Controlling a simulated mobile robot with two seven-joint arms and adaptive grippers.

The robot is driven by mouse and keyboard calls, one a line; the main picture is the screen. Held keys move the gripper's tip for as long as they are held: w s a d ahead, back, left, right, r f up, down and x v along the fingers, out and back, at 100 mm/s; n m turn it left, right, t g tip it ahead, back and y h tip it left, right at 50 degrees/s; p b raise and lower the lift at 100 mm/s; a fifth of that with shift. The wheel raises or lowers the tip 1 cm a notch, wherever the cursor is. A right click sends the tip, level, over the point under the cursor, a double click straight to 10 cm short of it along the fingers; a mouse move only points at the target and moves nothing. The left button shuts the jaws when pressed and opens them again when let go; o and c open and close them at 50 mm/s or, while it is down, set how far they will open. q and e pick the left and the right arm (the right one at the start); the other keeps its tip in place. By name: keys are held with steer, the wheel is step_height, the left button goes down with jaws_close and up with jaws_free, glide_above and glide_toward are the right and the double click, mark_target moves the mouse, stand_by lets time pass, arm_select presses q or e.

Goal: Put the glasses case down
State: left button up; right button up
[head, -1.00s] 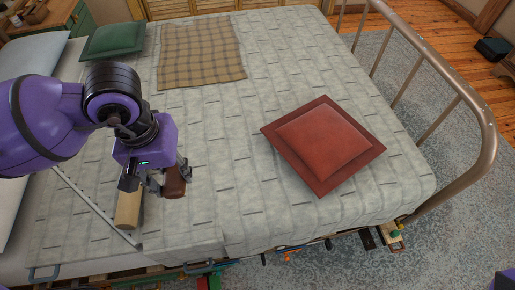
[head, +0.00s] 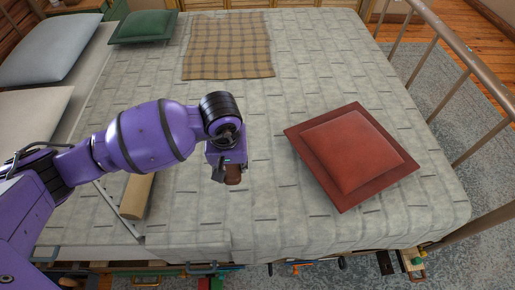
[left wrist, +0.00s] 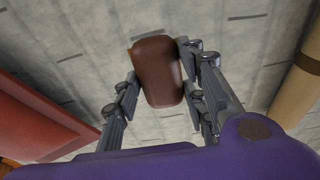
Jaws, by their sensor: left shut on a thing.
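The glasses case (head: 233,175) is brown and rounded. My left gripper (head: 226,170) is shut on it over the bed's grey-white quilt (head: 265,110), left of the red cushion. In the left wrist view the case (left wrist: 157,72) sits between the two fingers of the gripper (left wrist: 160,85), with the quilt behind it. I cannot tell how far the case is above the quilt. My arm hides part of the bed. My right gripper is not in view.
A red cushion (head: 352,155) lies to the right, and a tan cylinder (head: 137,194) to the left. A plaid blanket (head: 228,45), a green cushion (head: 146,27) and pillows (head: 55,48) lie farther back. A metal bed rail (head: 448,38) bounds the right side. Bare quilt lies between cushion and plaid blanket.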

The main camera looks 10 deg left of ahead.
mark_target(239, 166)
arm_select(q)
steer(key=w+f, duration=0.1)
steer(key=w+d+f, duration=0.1)
steer(key=f, duration=0.1)
steer(key=shift+d+f, duration=0.15)
steer(key=shift+d, duration=0.05)
steer(key=shift+w+f, duration=0.15)
steer(key=shift+f, duration=1.5)
steer(key=shift+f+b, duration=0.1)
steer(key=shift+b, duration=0.2)
steer(key=o, duration=1.2)
steer(key=r, duration=0.4)
steer(key=s+r, duration=0.1)
steer(key=r, duration=0.3)
steer(key=r+p, duration=0.1)
steer(key=r, duration=0.3)
steer(key=shift+s+d+r, duration=0.1)
steer(key=shift+s+d, duration=0.1)
